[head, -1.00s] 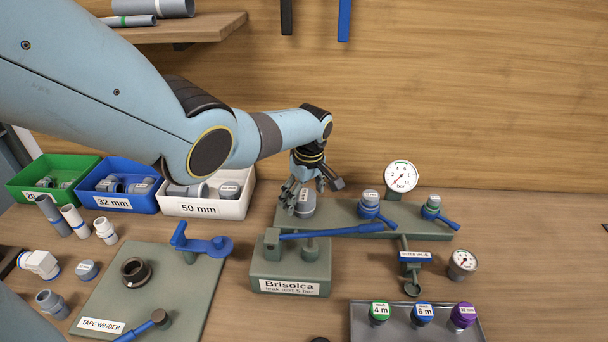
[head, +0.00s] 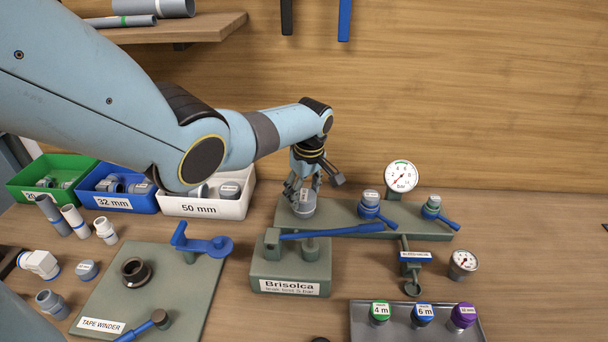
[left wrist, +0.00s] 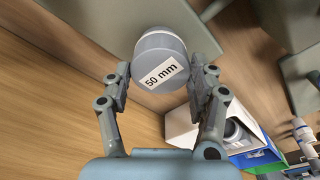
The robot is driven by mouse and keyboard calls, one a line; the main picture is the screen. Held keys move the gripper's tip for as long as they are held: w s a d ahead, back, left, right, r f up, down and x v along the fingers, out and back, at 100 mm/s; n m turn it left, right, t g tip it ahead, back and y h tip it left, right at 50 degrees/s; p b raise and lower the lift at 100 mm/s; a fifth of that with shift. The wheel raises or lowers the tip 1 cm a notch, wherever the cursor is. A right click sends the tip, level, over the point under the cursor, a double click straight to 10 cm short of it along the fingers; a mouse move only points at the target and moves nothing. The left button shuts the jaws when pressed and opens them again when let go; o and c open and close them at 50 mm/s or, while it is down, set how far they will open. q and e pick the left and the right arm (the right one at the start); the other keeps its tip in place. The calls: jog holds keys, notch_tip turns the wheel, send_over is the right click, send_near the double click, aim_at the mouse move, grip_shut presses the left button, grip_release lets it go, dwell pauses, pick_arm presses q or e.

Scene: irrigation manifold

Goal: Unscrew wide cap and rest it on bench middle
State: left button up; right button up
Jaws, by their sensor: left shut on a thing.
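The wide grey cap (head: 303,208), labelled 50 mm in the left wrist view (left wrist: 158,62), is at the left end of the green manifold base (head: 340,216). My left gripper (head: 303,188) points down at it from above, with its fingers closed around the cap's sides. In the left wrist view the gripper (left wrist: 162,82) has a finger on each side of the cap. The joint under the cap is hidden, so I cannot tell how far it is screwed on. My right gripper is not in view.
Two smaller valves (head: 371,207) with blue handles and a pressure gauge (head: 401,177) stand right of the cap. The Brisolca block (head: 290,272) with a blue lever is in front. A white 50 mm bin (head: 204,208) is left. Bare bench (head: 540,260) lies at right.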

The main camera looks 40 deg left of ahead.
aim_at(304, 195)
pick_arm(q)
jog(key=c, duration=0.3)
jog(key=shift+r, duration=2.5)
